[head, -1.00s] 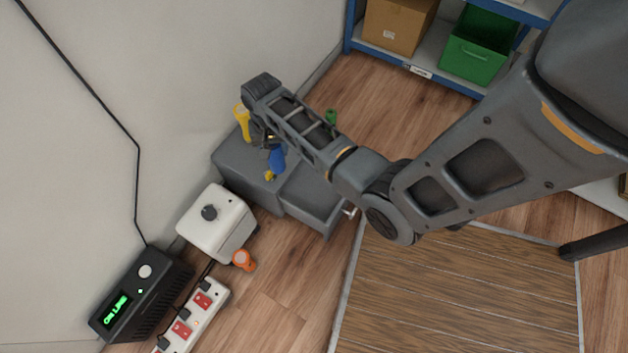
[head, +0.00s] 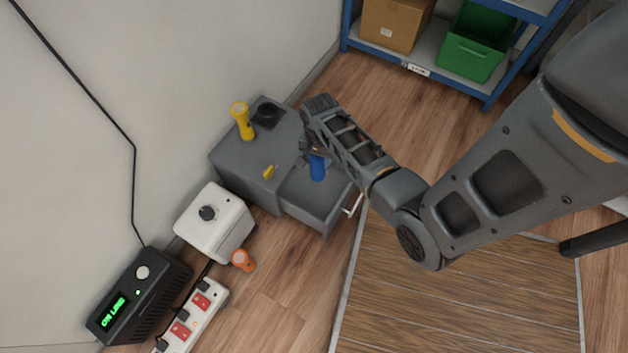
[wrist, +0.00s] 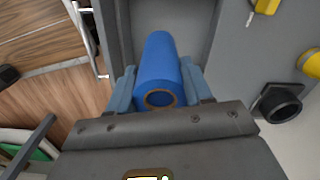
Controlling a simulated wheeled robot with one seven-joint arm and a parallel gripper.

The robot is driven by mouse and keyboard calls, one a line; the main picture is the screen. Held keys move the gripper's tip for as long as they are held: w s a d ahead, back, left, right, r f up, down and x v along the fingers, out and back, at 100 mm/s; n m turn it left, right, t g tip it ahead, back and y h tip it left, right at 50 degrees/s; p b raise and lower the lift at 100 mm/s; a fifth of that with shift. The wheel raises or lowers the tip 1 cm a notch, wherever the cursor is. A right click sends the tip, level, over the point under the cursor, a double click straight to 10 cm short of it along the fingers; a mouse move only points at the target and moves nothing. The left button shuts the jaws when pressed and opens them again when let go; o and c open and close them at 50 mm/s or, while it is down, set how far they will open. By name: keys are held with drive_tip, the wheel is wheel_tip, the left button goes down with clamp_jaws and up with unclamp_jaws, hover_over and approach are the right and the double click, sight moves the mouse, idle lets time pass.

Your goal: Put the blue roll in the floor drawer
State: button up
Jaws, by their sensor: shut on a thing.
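The blue roll (head: 318,168) is held upright in my gripper (head: 308,152), over the open floor drawer (head: 325,222). In the wrist view the roll (wrist: 158,72) sits between the two fingers of my gripper (wrist: 158,92), which are shut on it. The grey drawer interior (wrist: 188,20) shows beyond and around the roll. The drawer is pulled out of a low grey cabinet (head: 235,160). My gripper and forearm hide part of the drawer. I cannot tell whether the roll's lower end touches the drawer floor.
On the cabinet top are a yellow flashlight (head: 241,118), a black round object (head: 266,112) and a small yellow item (head: 269,171). A white box (head: 214,224), an orange item (head: 242,260) and a power strip (head: 190,318) are at lower left. A shelf (head: 420,70) stands behind.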

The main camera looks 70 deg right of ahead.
sight(318, 172)
wheel_tip(318, 172, down, 8)
drive_tip(key=b, duration=0.6)
drive_tip(key=shift+f+b, duration=0.25)
drive_tip(key=shift+b, duration=0.15)
wheel_tip(318, 172, down, 10)
drive_tip(key=b, duration=0.5)
drive_tip(key=shift+f+b, duration=0.1)
drive_tip(key=shift+b, duration=0.2)
drive_tip(key=o, duration=1.2)
drive_tip(key=shift+c, duration=0.2)
